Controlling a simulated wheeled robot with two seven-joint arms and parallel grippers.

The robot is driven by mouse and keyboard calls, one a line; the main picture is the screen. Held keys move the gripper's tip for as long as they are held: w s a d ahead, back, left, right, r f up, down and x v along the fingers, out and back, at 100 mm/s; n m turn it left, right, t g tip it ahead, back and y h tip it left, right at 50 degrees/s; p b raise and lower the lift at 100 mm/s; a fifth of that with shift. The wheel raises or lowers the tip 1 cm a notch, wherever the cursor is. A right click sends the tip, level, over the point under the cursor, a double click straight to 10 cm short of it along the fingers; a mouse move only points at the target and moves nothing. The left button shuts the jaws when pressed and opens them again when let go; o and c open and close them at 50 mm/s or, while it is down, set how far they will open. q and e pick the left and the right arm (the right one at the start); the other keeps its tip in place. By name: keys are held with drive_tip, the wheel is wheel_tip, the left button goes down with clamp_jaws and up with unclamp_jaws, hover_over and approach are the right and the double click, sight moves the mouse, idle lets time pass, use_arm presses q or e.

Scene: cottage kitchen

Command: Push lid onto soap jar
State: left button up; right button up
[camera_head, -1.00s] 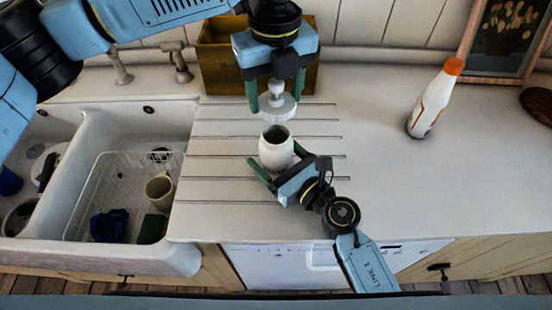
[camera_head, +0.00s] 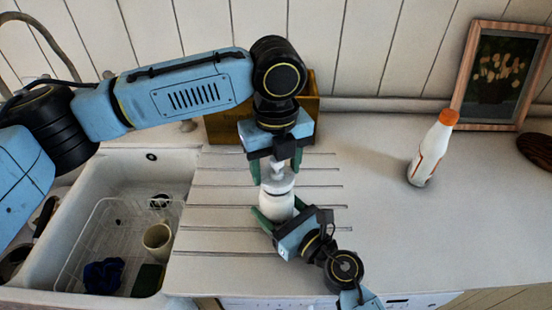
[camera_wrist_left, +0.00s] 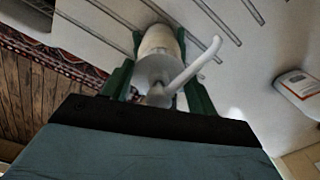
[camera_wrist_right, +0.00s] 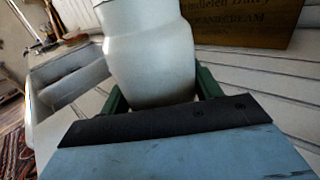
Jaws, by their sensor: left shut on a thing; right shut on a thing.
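The white soap jar (camera_head: 275,207) stands upright on the grooved drainboard. My right gripper (camera_head: 281,213) is shut around it from the front; the jar's pale body also fills the right wrist view (camera_wrist_right: 150,65). The grey-white pump lid (camera_head: 279,186) sits at the jar's mouth, with no clear gap visible. My left gripper (camera_head: 276,171) is directly above, pointing down and shut on the lid's pump top. In the left wrist view the lid (camera_wrist_left: 152,72), with its curved spout, lies over the jar (camera_wrist_left: 160,40). Whether the lid is fully seated cannot be told.
A wooden crate (camera_head: 222,127) stands close behind my left gripper. A white bottle with an orange cap (camera_head: 428,155) and a framed picture (camera_head: 497,75) are at the right. The sink at left holds a wire rack and a mug (camera_head: 157,240). The right counter is mostly clear.

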idle(0.4)
use_arm(q)
drive_tip(key=shift+f, duration=0.85)
drive_tip(key=shift+f, duration=0.6)
drive_tip(key=o, duration=1)
wheel_tip(320, 180, up, 12)
